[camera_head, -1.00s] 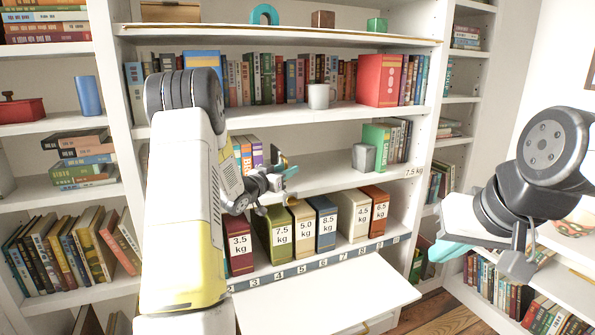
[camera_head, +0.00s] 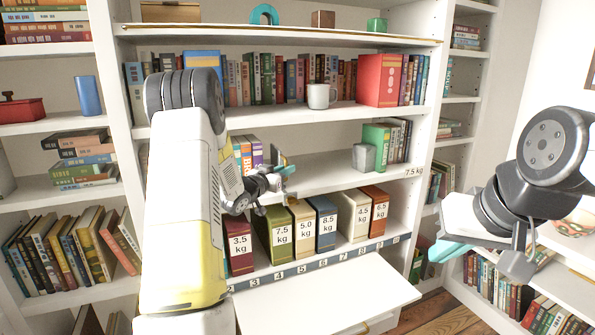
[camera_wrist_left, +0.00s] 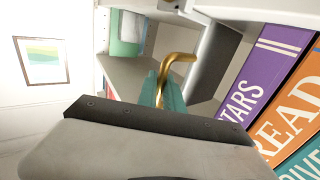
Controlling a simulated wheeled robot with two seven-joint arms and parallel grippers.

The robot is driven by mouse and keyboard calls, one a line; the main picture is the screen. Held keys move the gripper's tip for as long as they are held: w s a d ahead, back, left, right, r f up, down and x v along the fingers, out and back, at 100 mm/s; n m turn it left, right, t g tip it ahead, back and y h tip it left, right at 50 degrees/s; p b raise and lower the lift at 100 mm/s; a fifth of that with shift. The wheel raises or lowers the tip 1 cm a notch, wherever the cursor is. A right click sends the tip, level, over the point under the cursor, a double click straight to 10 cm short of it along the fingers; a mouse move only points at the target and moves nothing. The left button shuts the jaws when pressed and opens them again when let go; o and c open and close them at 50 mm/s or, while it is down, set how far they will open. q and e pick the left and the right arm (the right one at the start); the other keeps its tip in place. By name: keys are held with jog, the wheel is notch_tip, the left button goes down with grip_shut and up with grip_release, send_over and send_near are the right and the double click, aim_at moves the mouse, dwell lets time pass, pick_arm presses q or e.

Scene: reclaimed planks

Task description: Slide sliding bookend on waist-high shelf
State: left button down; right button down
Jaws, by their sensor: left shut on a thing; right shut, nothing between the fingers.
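The sliding bookend (camera_head: 277,156) is a thin grey upright plate on the waist-high shelf (camera_head: 325,178), to the right of a few upright books (camera_head: 247,152). In the left wrist view the grey bookend plate (camera_wrist_left: 214,62) stands beside the purple book (camera_wrist_left: 262,68), with a bent brass handle (camera_wrist_left: 180,58) in front of it. My left gripper (camera_head: 287,171) is shut on the bookend's handle; its teal fingertip also shows in the left wrist view (camera_wrist_left: 168,92). My left arm hides part of the books. My right gripper (camera_head: 447,250) is shut and empty, well away at the right.
A grey block (camera_head: 363,157) and green book (camera_head: 376,147) stand further right on the same shelf, with bare shelf before them. Weight-labelled boxes (camera_head: 326,225) stand on the shelf below, above a numbered strip (camera_head: 322,262). The shelf above holds books and a white mug (camera_head: 319,96).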

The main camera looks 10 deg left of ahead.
dwell(0.8)
pick_arm(q)
jog(key=s+a, duration=0.1)
jog(key=a, duration=0.1)
jog(key=s+a, duration=0.2)
jog(key=a, duration=0.1)
jog(key=shift+s, duration=0.2)
jog(key=c, duration=1.5)
grip_release()
jog(key=v, duration=0.7)
jog(key=shift+s, duration=0.35)
jog(key=shift+a, duration=0.1)
